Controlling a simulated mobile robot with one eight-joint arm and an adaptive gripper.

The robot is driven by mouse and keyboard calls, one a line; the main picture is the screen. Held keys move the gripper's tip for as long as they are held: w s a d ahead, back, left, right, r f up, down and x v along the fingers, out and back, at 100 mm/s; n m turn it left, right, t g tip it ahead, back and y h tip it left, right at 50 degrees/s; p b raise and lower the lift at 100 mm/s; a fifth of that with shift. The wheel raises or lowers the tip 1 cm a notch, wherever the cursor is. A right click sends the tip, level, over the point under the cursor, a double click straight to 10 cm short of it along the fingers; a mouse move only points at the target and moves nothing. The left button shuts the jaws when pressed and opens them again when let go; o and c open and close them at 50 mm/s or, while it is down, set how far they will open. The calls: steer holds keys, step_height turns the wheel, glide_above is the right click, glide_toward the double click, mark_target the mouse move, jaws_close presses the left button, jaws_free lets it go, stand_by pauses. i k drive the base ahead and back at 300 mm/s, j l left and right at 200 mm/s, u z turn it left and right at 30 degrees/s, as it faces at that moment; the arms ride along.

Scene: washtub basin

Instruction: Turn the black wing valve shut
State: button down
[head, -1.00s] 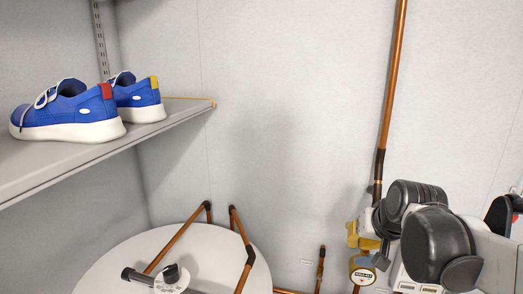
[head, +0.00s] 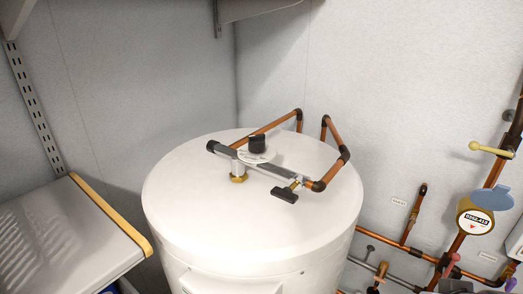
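A small black wing handle (head: 285,195) sits on a brass stem at the front right of the pipework on top of the white tank (head: 185,230). It lies beside the elbow where the grey pipe meets the copper pipe. A black round knob (head: 257,144) stands on a white disc behind it to the left. Which way the wing handle's valve is set is hard to tell from this angle. My gripper is not in view, and nothing touches the handle.
Copper pipes (head: 333,133) rise behind the handle. A round gauge with a blue lid (head: 476,216) and a yellow lever (head: 490,149) are on the right wall pipes. A ribbed white panel with a yellow edge (head: 112,213) juts in at the lower left. Space above the tank's front looks clear.

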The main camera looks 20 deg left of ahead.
mark_target(286, 194)
steer(key=u, duration=1.1)
steer(key=k+j, duration=0.35)
steer(key=i+l, duration=0.2)
steer(key=l, duration=0.2)
